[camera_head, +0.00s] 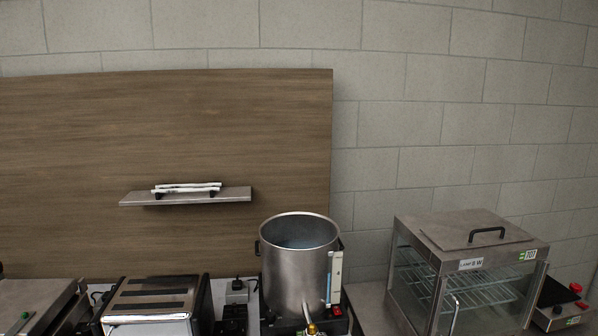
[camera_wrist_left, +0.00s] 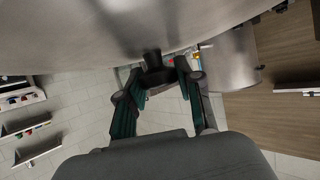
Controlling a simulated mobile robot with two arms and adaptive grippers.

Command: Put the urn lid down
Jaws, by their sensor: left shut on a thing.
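The urn (camera_head: 299,270) is a steel pot that stands open at the lower middle of the head view, with bluish liquid inside. It has a dark side handle and a level gauge on its right. In the left wrist view a wide steel disc, the urn lid (camera_wrist_left: 85,28), fills the top. Its black knob (camera_wrist_left: 152,60) sits between the fingertips of my left gripper (camera_wrist_left: 158,76), which is shut on it. A steel cylinder, which looks like the urn, also shows behind the lid's edge (camera_wrist_left: 232,62). My right gripper is in neither view.
A toaster (camera_head: 152,306) stands left of the urn and a glass display warmer (camera_head: 465,275) right of it. A shelf (camera_head: 186,197) with white rods hangs on the wooden panel (camera_head: 120,120). Some bare counter shows between urn and warmer. A red-buttoned device (camera_head: 560,306) is far right.

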